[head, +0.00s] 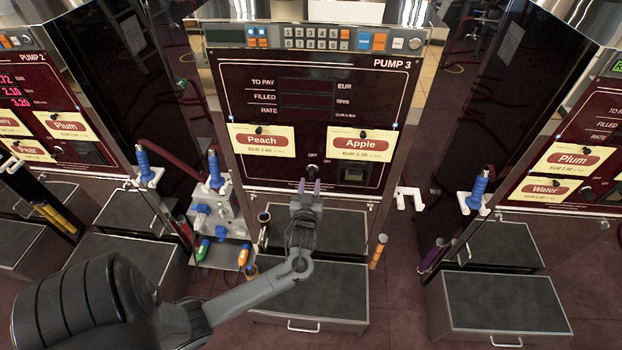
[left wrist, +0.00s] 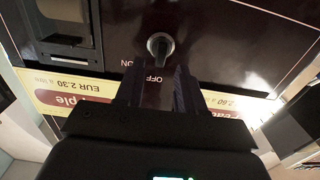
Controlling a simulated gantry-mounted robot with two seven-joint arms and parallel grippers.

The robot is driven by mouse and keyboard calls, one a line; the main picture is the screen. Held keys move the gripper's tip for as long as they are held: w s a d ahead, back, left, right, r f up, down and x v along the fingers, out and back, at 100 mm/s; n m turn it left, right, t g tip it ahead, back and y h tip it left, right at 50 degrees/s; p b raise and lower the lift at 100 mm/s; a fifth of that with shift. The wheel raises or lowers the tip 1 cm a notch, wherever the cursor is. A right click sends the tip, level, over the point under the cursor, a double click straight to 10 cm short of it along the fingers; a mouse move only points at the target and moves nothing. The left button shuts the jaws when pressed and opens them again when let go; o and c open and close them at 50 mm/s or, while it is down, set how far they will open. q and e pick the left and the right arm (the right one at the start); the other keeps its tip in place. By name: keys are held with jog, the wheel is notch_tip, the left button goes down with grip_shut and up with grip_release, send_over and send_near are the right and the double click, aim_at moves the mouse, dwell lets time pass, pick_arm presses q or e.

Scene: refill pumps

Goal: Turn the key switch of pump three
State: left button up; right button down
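The pump three panel (head: 250,90) faces me, with a small dark key switch (head: 313,170) low in its middle, below the OFF and ON labels. My left gripper (head: 310,184) is just in front of and below the switch in the head view, fingers pointing at the panel. The left wrist view shows the panel upside down. There the key switch (left wrist: 160,45) has a round metal collar and a dark handle, lying beyond the gap between the two parted fingers (left wrist: 158,80). The gripper is open and empty; I see no contact. My right gripper is not in view.
Peach (head: 262,140) and Apple (head: 361,144) price cards hang above the switch. A dark square slot (head: 354,175) is to its right. A cart with blue fittings (head: 215,215) stands left of my gripper, and a drawer box (head: 340,230) lies below it.

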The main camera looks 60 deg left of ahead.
aim_at(311, 177)
pick_arm(q)
jog(key=shift+x, duration=1.95)
grip_shut()
